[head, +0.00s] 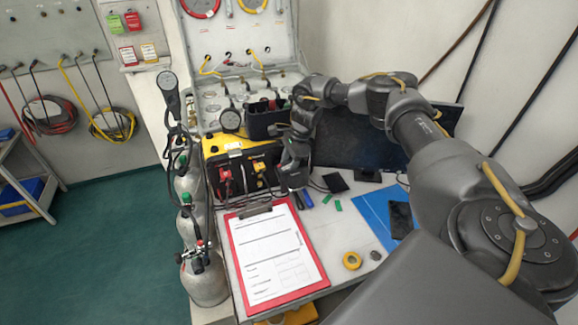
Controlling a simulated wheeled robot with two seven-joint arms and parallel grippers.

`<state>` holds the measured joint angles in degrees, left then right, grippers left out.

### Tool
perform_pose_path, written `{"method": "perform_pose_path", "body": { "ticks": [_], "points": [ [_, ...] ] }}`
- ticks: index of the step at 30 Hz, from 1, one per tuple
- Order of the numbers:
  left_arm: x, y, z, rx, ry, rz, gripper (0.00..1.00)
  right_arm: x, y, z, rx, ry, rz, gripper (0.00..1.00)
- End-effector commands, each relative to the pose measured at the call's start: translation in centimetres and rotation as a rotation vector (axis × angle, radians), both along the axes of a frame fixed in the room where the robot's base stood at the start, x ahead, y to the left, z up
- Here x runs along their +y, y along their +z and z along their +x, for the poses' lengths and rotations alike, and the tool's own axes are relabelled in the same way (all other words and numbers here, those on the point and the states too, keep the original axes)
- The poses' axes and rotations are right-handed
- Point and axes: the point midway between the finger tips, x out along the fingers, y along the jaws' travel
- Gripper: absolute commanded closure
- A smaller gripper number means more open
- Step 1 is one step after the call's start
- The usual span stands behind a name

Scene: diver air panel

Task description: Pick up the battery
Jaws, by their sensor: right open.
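My right arm reaches in from the right, and its gripper (293,182) hangs over the bench, just right of a black and yellow case. The jaws are open. I cannot tell whether anything stands between them. No thing is plainly marked as the battery. A small flat black block (335,183) lies on the bench just right of the gripper, and I cannot tell if it is the battery. The black and yellow case (228,146) has red and yellow fittings on its front. My left gripper is not in view.
A red clipboard (275,252) lies in front of the gripper. Gas cylinders (204,280) stand left of the bench.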

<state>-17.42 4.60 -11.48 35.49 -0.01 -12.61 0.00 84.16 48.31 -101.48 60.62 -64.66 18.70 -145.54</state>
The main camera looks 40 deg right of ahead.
Motion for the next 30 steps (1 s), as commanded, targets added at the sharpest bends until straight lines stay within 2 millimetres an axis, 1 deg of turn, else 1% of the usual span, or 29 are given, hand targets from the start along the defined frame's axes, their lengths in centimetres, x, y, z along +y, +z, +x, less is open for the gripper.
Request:
{"method": "perform_pose_path", "body": {
  "ticks": [3,8,18,19,26,30],
  "points": [
    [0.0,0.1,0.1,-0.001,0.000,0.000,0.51,0.1,-0.3,0.0,-0.001,0.000,0.000,0.49],
    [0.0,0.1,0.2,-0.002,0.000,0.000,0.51,0.1,-0.4,0.1,-0.001,0.001,0.000,0.49],
    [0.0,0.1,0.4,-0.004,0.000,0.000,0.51,0.1,-0.3,0.1,-0.001,0.001,0.000,0.94],
    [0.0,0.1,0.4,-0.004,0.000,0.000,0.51,0.1,-0.3,0.1,-0.002,0.000,0.000,0.95],
    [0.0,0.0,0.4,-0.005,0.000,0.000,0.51,0.1,-0.1,0.1,-0.002,0.000,0.000,0.95],
    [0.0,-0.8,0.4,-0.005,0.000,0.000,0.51,0.1,1.2,0.2,-0.007,0.000,0.001,0.95]
  ]
}}
